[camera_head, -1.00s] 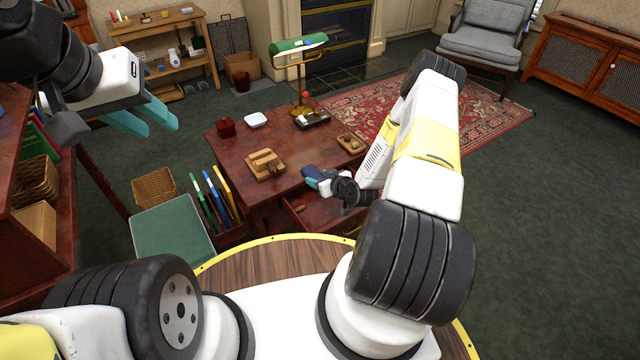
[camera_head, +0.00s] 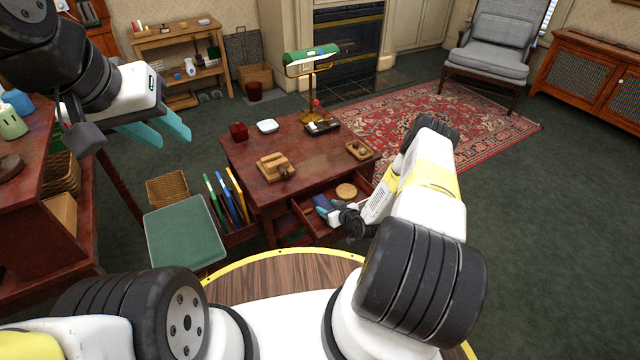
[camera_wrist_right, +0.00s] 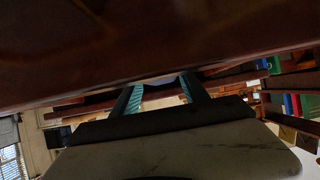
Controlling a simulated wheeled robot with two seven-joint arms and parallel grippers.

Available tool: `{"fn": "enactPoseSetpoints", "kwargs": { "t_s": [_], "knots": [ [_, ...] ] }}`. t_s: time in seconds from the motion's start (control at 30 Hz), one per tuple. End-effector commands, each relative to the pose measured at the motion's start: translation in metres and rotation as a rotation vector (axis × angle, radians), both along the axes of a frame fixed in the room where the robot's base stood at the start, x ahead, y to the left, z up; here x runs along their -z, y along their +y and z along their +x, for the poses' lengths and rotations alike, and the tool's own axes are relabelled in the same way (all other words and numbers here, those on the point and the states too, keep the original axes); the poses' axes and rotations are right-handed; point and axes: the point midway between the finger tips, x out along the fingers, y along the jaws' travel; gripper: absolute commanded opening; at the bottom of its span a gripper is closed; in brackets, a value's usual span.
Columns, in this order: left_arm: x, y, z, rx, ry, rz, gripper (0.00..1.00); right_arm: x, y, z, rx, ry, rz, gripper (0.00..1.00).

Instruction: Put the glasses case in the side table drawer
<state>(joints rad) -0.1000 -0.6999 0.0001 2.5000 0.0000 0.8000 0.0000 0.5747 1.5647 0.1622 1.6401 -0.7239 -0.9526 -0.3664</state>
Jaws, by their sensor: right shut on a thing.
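The side table (camera_head: 250,160) stands in the middle of the head view with its drawer (camera_head: 303,214) pulled open at the front. The dark blue glasses case (camera_head: 322,202) is at the drawer's left part, held by my right gripper (camera_head: 331,210). Whether the case touches the drawer floor I cannot tell. In the right wrist view the teal fingers of my right gripper (camera_wrist_right: 160,92) close on the case, of which only a dark sliver (camera_wrist_right: 158,86) shows. My left gripper (camera_head: 162,130) is open and empty, off to the left above the floor.
A round tan thing (camera_head: 346,190) lies in the drawer. The tabletop holds a green lamp (camera_head: 311,55), a wooden block set (camera_head: 274,167), a small wooden tray (camera_head: 358,150) and a red cup (camera_head: 239,131). Dark wood (camera_wrist_right: 150,40) passes close above my right gripper.

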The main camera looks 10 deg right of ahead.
Motion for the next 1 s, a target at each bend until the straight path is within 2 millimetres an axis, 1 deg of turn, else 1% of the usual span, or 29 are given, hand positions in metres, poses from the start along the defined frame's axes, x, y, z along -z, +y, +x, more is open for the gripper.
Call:
{"fn": "enactPoseSetpoints", "kwargs": {
  "t_s": [0.27, 0.63, 0.73, 0.77, 0.8, 0.87, 1.0],
  "knots": [
    [0.0, 0.0, 0.0, 0.0, 0.0, 0.0, 0.33, 0.001, 0.0, 0.0, 0.0, 0.0, 0.0, 0.08],
    [0.0, 0.0, 0.0, 0.0, 0.0, 0.0, 0.33, 0.012, 0.0, 0.0, 0.0, 0.0, -0.001, 0.08],
    [0.0, 0.0, 0.0, 0.0, 0.0, 0.0, 0.33, 0.012, 0.0, 0.0, 0.0, 0.0, 0.0, 0.08],
    [0.0, 0.0, 0.0, 0.0, 0.0, 0.0, 0.33, 0.013, 0.0, 0.0, 0.0, 0.0, 0.0, 0.54],
    [0.0, 0.0, 0.0, 0.0, 0.0, 0.0, 0.33, 0.013, 0.0, 0.0, 0.0, 0.0, 0.0, 0.62],
    [0.0, 0.0, 0.0, 0.0, 0.0, 0.0, 0.33, 0.013, 0.0, 0.0, 0.0, 0.0, 0.0, 0.74],
    [0.0, 0.0, 0.0, 0.0, 0.0, 0.0, 0.33, 0.012, 0.0, 0.0, 0.0, 0.0, 0.0, 0.74]
  ]
}}
